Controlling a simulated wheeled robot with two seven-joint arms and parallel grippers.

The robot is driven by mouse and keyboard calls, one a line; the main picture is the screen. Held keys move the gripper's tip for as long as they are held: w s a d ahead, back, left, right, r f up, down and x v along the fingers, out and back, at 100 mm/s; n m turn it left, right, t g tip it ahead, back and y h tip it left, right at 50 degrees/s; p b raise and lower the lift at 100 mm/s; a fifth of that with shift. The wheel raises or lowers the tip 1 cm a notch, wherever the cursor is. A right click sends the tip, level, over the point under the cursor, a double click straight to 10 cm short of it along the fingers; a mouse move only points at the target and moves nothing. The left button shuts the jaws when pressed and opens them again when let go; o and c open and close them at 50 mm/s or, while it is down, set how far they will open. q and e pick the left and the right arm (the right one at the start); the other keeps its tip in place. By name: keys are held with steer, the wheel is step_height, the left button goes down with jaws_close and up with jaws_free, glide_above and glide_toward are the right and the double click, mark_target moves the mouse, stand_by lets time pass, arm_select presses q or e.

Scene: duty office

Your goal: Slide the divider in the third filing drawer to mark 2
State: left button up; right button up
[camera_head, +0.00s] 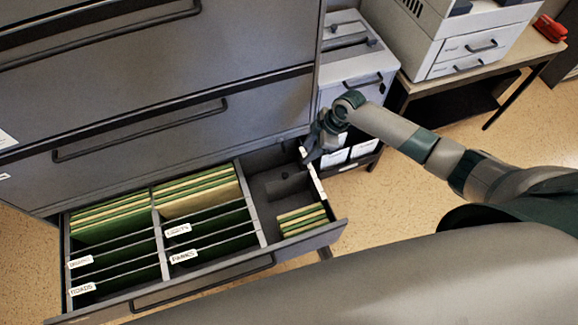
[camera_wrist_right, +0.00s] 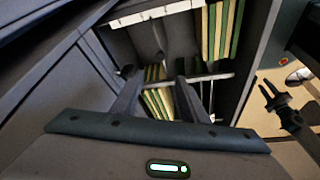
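The open filing drawer (camera_head: 205,279) holds green and cream folders in its left and middle compartments. Its right compartment has a dark block (camera_head: 285,187), which may be the divider, lying across between the partition and the right wall. A pale strip (camera_head: 315,178) runs along that wall; its marks are too small to read. My right gripper (camera_head: 308,158) is over the back right of this compartment. In the wrist view its two fingers (camera_wrist_right: 160,98) are apart with nothing seen gripped. A dark pronged shape (camera_wrist_right: 276,103), probably my left gripper, is beyond the drawer front; its opening is unclear.
Short folders (camera_head: 302,218) stand at the front of the right compartment. Closed cabinet drawers (camera_head: 190,120) rise above the open one. A grey unit (camera_head: 345,65) stands to the right, and a printer (camera_head: 460,45) sits on a table. Floor is clear at right.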

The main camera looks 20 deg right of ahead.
arm_select(q)
steer(key=shift+f, duration=0.15)
arm_select(e)
steer(key=shift+f, duration=0.1)
arm_select(q)
step_height(320, 180, down, 10)
steer(key=w+b, duration=0.1)
steer(key=b, duration=1)
arm_select(e)
glide_toward(286, 175)
step_height(286, 175, down, 2)
steer(key=b+x, duration=0.2)
steer(key=x, duration=0.1)
steer(key=b+x, duration=0.2)
steer(key=shift+w+a+f, duration=0.2)
steer(key=shift+w+a, duration=0.05)
steer(key=shift+a, duration=0.25)
arm_select(q)
steer(key=w+d+r+t+h, duration=0.1)
steer(key=w+d, duration=0.3)
steer(key=w, duration=0.5)
steer(key=w+d+r+t, duration=0.3)
steer(key=w+d+t, duration=0.1)
steer(key=w, duration=0.5)
steer(key=shift+w+t+h, duration=0.25)
steer(key=shift+t+h, duration=0.05)
steer(key=shift+h, duration=0.1)
arm_select(e)
steer(key=shift+f, duration=0.1)
